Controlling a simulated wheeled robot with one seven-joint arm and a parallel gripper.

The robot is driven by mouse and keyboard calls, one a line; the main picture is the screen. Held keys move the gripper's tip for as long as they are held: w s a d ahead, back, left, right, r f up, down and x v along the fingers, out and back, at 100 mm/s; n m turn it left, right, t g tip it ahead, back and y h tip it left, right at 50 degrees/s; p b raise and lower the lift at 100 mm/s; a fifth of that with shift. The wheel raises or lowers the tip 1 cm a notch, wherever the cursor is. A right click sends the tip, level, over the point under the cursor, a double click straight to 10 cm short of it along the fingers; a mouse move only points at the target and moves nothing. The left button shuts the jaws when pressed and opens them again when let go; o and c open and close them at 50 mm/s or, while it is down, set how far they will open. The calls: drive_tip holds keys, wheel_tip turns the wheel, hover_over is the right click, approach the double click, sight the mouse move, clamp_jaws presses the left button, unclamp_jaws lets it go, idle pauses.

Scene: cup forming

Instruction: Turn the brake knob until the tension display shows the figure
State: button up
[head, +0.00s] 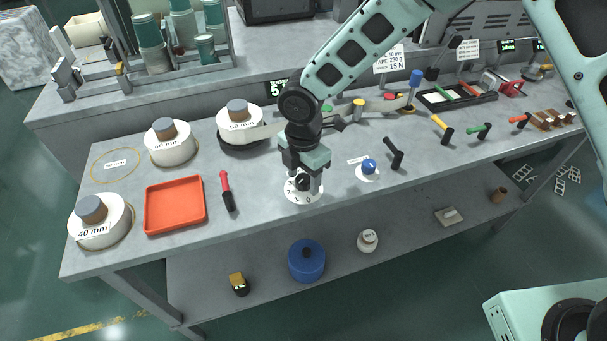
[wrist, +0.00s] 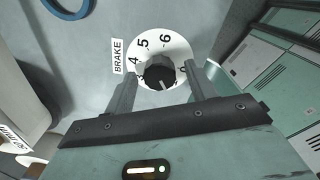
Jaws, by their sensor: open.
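The brake knob (wrist: 158,74) is black with a pale pointer mark, on a white numbered dial (wrist: 172,42) beside a BRAKE label (wrist: 118,56). In the head view my gripper (head: 304,176) stands over the dial (head: 291,196) at the bench's front. The tension display (head: 276,88) is partly hidden behind my arm; only a leading 5 is readable.
A card (head: 388,63) reads TAPE 230 g, 15 N. A blue knob (head: 369,165) on a white plate sits right of the dial. A red-handled tool (head: 226,187) and an orange tray (head: 175,205) lie left. White tape rolls (head: 170,150) stand further left.

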drive_tip(key=shift+f, duration=0.2)
drive_tip(key=c, duration=1)
